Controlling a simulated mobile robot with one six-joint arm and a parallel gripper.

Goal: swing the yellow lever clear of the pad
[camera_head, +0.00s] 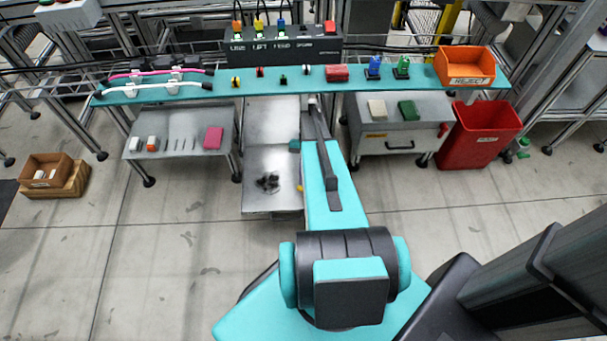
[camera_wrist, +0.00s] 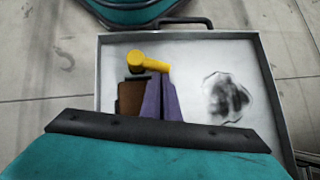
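The yellow lever (camera_wrist: 150,63) shows in the wrist view, with a round knob-like left end and a bar reaching right. A brown pad-like block (camera_wrist: 131,98) with dark edges sits just below it in the picture, on the left. My gripper (camera_wrist: 161,78) shows as two purple-grey fingers side by side, with no clear gap between them. Their tips are at the lever's bar; I cannot tell whether they touch it. In the head view my arm hides most of this, and only a small yellow bit (camera_head: 300,188) shows beside it.
The fixture stands on a grey metal tray (camera_wrist: 200,47) with a raised rim and a dark handle. A dark blotch (camera_wrist: 229,97) lies to the right on it. In the head view a teal shelf (camera_head: 215,88) with several small parts crosses behind, and a red bin (camera_head: 478,137) stands right.

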